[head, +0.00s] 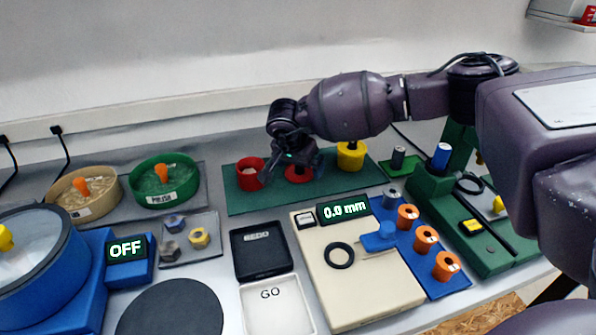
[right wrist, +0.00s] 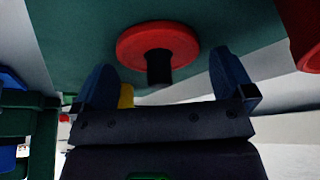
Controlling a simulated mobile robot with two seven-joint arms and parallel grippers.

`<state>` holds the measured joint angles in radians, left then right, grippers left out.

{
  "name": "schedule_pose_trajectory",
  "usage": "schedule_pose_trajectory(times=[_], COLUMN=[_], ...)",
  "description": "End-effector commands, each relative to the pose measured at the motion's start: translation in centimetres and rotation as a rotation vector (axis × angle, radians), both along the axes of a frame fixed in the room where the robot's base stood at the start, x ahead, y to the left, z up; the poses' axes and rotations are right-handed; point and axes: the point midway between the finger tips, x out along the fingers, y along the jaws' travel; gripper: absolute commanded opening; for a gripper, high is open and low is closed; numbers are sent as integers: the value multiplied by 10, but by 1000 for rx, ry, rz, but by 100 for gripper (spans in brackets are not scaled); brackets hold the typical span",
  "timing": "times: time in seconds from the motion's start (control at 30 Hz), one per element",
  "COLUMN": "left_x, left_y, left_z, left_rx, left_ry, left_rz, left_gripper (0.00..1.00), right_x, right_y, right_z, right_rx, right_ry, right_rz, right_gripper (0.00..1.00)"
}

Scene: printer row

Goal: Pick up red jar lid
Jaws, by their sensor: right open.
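The red jar lid (head: 298,176) lies on the green mat (head: 238,203), between a red jar and a yellow jar. In the right wrist view the lid (right wrist: 150,42) is a red disc with a black knob (right wrist: 159,68) pointing toward my gripper. My right gripper (head: 291,165) is above the lid and partly hides it in the head view. Its two blue fingers (right wrist: 163,78) are open in the right wrist view, one on each side of the knob, with nothing held. My left gripper is not in view.
The open red jar (head: 250,174) stands left of the lid, close to my gripper. A yellow jar (head: 351,157) stands to the right. In front are a black pad (head: 260,250) and a beige gauge (head: 365,285). Two round dishes (head: 165,180) stand at the left.

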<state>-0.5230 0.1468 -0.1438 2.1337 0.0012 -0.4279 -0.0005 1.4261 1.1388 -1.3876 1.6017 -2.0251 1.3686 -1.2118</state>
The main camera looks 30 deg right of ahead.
Motion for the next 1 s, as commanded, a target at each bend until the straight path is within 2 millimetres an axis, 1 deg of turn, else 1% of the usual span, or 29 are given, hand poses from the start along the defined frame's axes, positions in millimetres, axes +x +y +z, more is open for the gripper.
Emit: schedule_pose_trajectory(times=[0.2,0.23,0.4,0.5,0.83,0.93,1.0], left_x=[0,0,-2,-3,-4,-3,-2], left_y=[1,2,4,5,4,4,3], left_z=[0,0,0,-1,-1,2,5], left_rx=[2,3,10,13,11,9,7], left_ry=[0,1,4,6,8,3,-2], left_rz=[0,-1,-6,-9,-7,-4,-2], left_gripper=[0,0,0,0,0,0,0], right_x=[1,1,1,1,0,1,1], right_y=[-1,-1,-1,-1,-1,-1,-1], right_z=[0,0,0,0,1,9,19], right_rx=[-1,-1,0,0,0,0,0], right_ry=[-3,-3,-2,-2,-2,-5,-7], right_rz=[0,0,1,1,1,1,0], right_gripper=[100,98,72,60,59,59,59])
